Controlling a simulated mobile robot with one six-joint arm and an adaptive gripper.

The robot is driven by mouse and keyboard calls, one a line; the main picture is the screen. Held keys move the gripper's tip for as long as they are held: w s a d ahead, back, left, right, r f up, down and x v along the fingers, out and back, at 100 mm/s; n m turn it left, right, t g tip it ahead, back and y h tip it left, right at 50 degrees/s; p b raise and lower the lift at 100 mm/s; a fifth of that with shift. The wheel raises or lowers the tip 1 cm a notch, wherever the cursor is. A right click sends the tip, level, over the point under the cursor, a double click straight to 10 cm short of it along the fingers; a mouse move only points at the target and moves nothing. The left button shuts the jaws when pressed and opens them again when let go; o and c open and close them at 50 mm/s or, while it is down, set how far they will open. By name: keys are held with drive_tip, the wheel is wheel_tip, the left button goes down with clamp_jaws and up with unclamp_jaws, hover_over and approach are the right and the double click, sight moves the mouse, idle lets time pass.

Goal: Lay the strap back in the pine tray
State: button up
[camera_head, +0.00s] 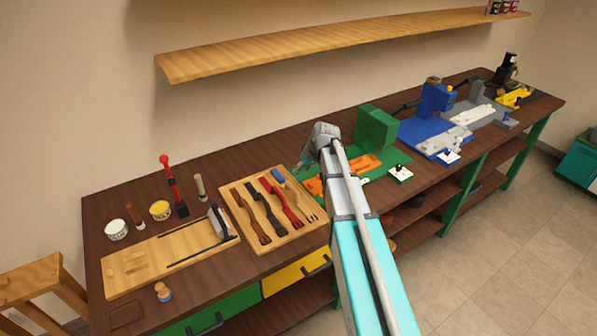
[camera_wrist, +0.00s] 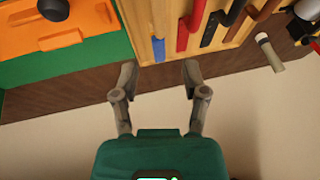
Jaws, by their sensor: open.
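The pine tray (camera_head: 234,207) lies on the dark bench, left of my gripper (camera_head: 308,160). In it lie side by side a brown strap (camera_head: 250,214), a black strap (camera_head: 267,208), a red strap (camera_head: 287,208) and a small blue piece (camera_head: 278,175). I cannot tell which strap the task means. In the wrist view my gripper (camera_wrist: 157,75) is open and empty. Its fingers hang apart below the tray's edge in the picture, with the blue piece (camera_wrist: 158,48) in line with the gap. The red strap (camera_wrist: 183,36) shows beside it.
A green fixture (camera_head: 375,128) with an orange block (camera_head: 347,176) stands right of the tray. A blue fixture (camera_head: 437,100) stands farther right. A pale wooden board (camera_head: 140,262) with thin black strips, jars and a red-handled tool (camera_head: 165,170) are left. A shelf (camera_head: 330,40) hangs above.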

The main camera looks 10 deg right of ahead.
drive_tip(key=s+a+f+m+g+h, duration=0.1)
drive_tip(key=s+a, duration=0.1)
drive_tip(key=s, duration=1)
drive_tip(key=s+a+m+g+h, duration=0.2)
drive_tip(key=s+a, duration=0.1)
drive_tip(key=s, duration=1)
drive_tip(key=shift+f+g, duration=0.3)
drive_tip(key=shift+f, duration=0.05)
